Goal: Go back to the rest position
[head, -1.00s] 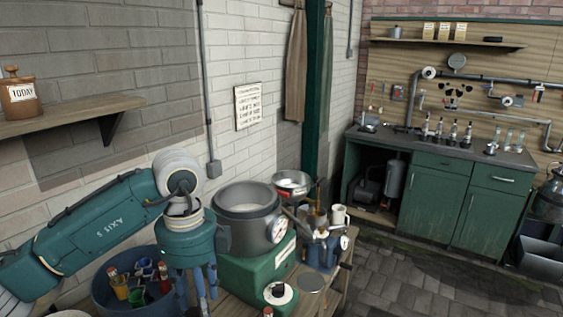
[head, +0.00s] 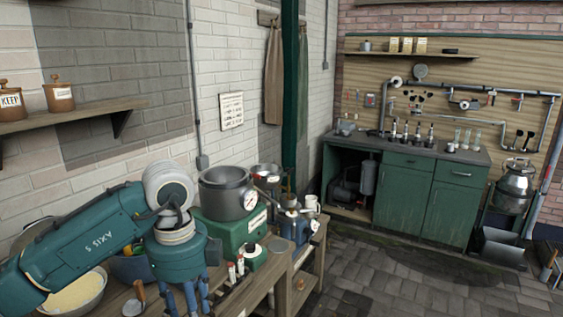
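My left arm comes in from the left, and my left gripper (head: 184,298) hangs pointing down at the bottom of the head view. Its blue fingers run toward the bottom edge, and their tips are not clear enough to tell whether they are open or shut. I see nothing held in it. It is in front of the wooden bench (head: 262,283). My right gripper is not in view.
On the bench stand a metal pot (head: 226,190) on a green base (head: 228,233), and a bowl of yellow stuff (head: 75,296) partly behind my arm. A shelf (head: 80,122) holds brown jars (head: 59,97). Green cabinets (head: 405,190) stand beyond clear paved floor (head: 375,285).

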